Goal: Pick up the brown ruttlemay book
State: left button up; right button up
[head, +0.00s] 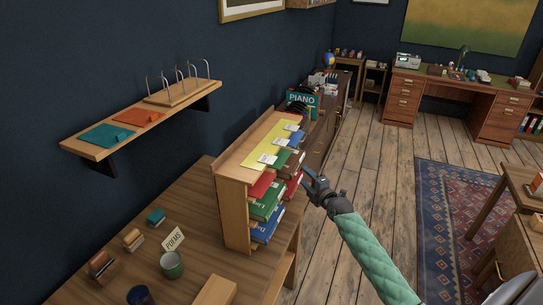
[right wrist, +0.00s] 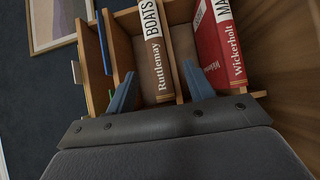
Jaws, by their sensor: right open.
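In the right wrist view, the brown Ruttlemay book (right wrist: 155,85) stands in a wooden compartment, its spine facing the camera, with a white label reading BOATS. My right gripper (right wrist: 158,70) is open, with one blue-grey finger to each side of the book in the picture. The fingers appear apart from it; how far they are from the spine is hard to judge. In the head view, the right gripper (head: 316,187) is at the right side of the small wooden bookcase (head: 234,210). My left gripper is out of view.
A red Wickerholt book (right wrist: 225,50) stands in the neighbouring compartment. In the head view, red, green and blue books stick out of the bookcase. Mugs, including a green one (head: 172,265), stand on the table.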

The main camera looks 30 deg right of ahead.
aim_at(298, 168)
jog(key=shift+w+d+r, duration=0.15)
jog(key=shift+w, duration=0.7)
jog(key=shift+w+d+r, duration=0.1)
jog(key=shift+w, duration=0.7)
jog(key=w, duration=0.3)
jog(key=shift+w+f+b, duration=0.1)
jog(key=shift+w+b, duration=0.05)
jog(key=shift+b, duration=0.15)
jog(key=shift+w, duration=0.5)
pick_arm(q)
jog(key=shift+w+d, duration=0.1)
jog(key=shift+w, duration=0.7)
pick_arm(e)
jog(key=shift+c, duration=0.2)
jog(key=c, duration=1.1)
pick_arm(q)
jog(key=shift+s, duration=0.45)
pick_arm(e)
grip_shut()
